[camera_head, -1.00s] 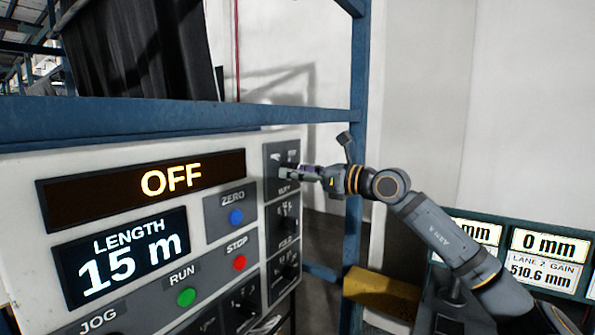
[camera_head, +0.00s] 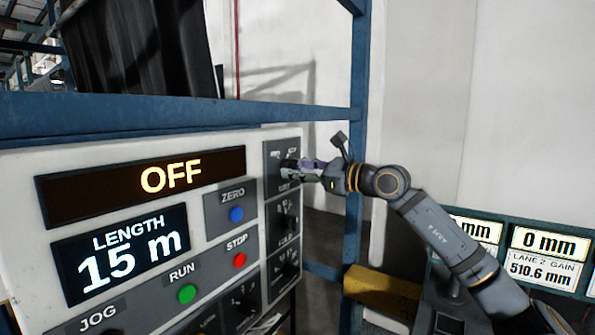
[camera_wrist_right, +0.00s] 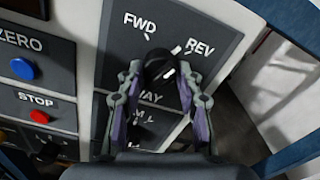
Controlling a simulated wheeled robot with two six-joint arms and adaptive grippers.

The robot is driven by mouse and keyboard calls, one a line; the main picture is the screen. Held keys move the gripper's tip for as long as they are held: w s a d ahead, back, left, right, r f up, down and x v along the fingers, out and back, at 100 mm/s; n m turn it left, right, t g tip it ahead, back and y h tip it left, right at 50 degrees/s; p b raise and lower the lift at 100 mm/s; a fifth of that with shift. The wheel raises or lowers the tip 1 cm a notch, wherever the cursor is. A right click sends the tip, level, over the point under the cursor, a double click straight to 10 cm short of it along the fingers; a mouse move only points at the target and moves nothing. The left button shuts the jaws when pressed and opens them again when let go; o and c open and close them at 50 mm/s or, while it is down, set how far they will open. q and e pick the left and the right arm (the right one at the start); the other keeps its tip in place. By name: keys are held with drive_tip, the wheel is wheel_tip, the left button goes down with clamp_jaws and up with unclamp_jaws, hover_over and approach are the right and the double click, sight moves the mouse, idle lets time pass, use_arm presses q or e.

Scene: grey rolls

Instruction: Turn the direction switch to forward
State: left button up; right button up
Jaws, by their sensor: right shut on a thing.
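The direction switch is a dark knob on a grey plate at the panel's upper right, marked FWD at upper left and REV at upper right in the right wrist view (camera_wrist_right: 163,65). In the head view the switch (camera_head: 286,166) is largely covered by my right gripper (camera_head: 297,168). In the right wrist view my right gripper (camera_wrist_right: 160,88) has one finger on each side of the knob and is shut on it. My left gripper is not in view.
The white control panel (camera_head: 22,190) carries an OFF display (camera_head: 150,178), a LENGTH 15 m display (camera_head: 120,255), a blue ZERO button (camera_head: 236,214), a red STOP button (camera_head: 240,261) and a green RUN button (camera_head: 187,294). More knobs sit below the switch. A blue post (camera_head: 357,100) stands behind my right wrist.

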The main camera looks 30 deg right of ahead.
drive_tip(key=n, duration=0.7)
drive_tip(key=shift+d, duration=0.1)
drive_tip(key=n+b, duration=0.1)
drive_tip(key=n, duration=0.5)
drive_tip(key=shift+n, duration=0.4)
drive_tip(key=o, duration=1.2)
drive_tip(key=shift+r, duration=0.1)
